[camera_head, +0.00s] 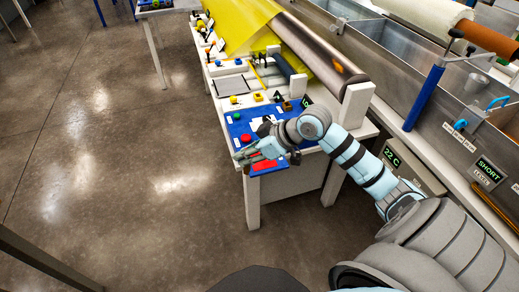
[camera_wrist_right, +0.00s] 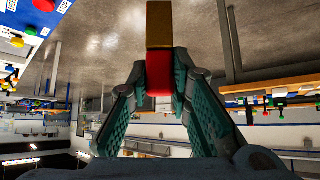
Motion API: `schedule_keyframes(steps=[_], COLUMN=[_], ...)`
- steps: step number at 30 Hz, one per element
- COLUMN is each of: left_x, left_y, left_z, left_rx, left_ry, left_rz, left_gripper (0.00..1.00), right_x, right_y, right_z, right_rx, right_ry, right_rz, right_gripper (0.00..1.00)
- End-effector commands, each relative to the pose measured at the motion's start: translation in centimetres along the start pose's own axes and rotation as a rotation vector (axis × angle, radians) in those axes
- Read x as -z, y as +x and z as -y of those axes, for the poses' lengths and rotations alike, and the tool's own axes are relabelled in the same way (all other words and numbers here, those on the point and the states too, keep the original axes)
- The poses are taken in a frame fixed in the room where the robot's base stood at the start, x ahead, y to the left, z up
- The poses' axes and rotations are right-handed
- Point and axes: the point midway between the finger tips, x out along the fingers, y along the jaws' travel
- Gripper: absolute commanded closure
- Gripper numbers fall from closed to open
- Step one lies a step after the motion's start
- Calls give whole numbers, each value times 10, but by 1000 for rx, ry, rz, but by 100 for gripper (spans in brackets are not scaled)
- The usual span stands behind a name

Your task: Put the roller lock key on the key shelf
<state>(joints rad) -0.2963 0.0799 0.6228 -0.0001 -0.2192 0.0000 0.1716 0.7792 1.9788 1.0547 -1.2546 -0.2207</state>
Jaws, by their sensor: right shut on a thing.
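My right gripper (camera_head: 246,158) is over the front left corner of the white table. In the right wrist view my right gripper (camera_wrist_right: 159,78) is shut on a block with a red part (camera_wrist_right: 159,76) between the fingertips and a brass-brown part (camera_wrist_right: 160,26) sticking out beyond them. I take this block to be the roller lock key. In the head view a red patch (camera_head: 264,166) shows beside the fingers; I cannot tell whether it is the key. I cannot make out which surface is the key shelf. My left gripper is not in view.
A blue panel (camera_head: 241,127) with a green button (camera_head: 236,116) and a red button (camera_head: 246,138) lies close to my right gripper. A metal tank stands at the right. The floor (camera_head: 110,150) at left is clear.

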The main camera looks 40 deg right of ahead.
Motion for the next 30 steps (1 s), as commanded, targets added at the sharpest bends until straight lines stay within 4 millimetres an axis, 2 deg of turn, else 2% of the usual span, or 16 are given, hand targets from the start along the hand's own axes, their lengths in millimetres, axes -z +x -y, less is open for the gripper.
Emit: schedule_keyframes(steps=[1,3,6,10,14,17,24,30], left_x=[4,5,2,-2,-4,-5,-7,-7], left_y=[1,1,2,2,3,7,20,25], left_z=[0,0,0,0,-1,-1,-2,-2], left_rx=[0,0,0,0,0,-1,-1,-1], left_ry=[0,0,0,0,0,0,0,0], left_rz=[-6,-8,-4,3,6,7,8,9], left_gripper=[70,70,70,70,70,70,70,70], right_x=[14,29,46,58,53,31,-33,-56], right_y=[-2,-8,-19,-33,-30,-9,56,79], right_z=[-30,-70,-118,-154,-166,-166,-166,-166], right_rx=[-55,-134,-234,-318,-347,-347,-346,-347], right_ry=[55,140,244,331,364,365,364,361], right_rz=[-7,-8,-8,-5,-1,3,1,-1], right_gripper=[100,100,100,100,100,100,100,100])
